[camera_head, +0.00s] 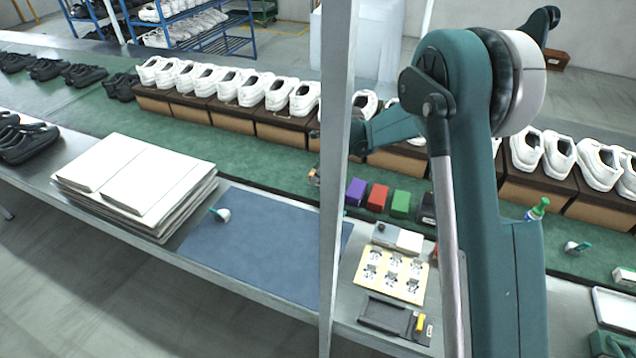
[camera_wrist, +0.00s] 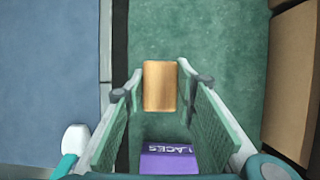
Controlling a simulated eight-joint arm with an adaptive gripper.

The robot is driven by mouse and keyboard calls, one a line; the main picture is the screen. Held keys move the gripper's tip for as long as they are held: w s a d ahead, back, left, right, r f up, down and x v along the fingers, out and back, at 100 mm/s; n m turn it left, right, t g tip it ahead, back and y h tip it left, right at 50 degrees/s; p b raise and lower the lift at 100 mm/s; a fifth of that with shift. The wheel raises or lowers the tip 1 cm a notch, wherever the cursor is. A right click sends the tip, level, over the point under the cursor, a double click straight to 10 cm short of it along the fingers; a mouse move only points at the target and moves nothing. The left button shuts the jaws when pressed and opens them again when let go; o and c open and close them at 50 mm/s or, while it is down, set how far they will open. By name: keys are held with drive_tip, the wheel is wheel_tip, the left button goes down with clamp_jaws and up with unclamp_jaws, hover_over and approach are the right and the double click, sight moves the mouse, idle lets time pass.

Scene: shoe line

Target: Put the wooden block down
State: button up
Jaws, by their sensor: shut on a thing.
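The wooden block (camera_wrist: 160,88) is light orange-brown and sits between the two fingertips of my gripper (camera_wrist: 160,78) in the wrist view. My gripper is shut on it, with a flat green-grey finger on each side. Green belt surface shows around the block. I cannot tell whether its underside touches the belt or hangs just above it. In the head view the post and my arm hide most of the gripper, and I cannot make out the block clearly.
A purple laces box (camera_wrist: 168,160) lies below the block in the wrist view; red (camera_head: 377,198) and green (camera_head: 400,204) boxes stand beside it in the head view. A blue mat (camera_head: 265,250) bears a teal-handled brush (camera_head: 222,214). Brown shoe boxes (camera_wrist: 295,85) line the belt's far side.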

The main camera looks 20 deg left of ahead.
drive_tip(key=shift+f+b, duration=0.3)
drive_tip(key=shift+f, duration=1.6)
drive_tip(key=o, duration=0.9)
drive_tip(key=shift+f, duration=0.1)
drive_tip(key=p+v, duration=0.1)
drive_tip(key=v, duration=1.1)
drive_tip(key=shift+p, duration=0.35)
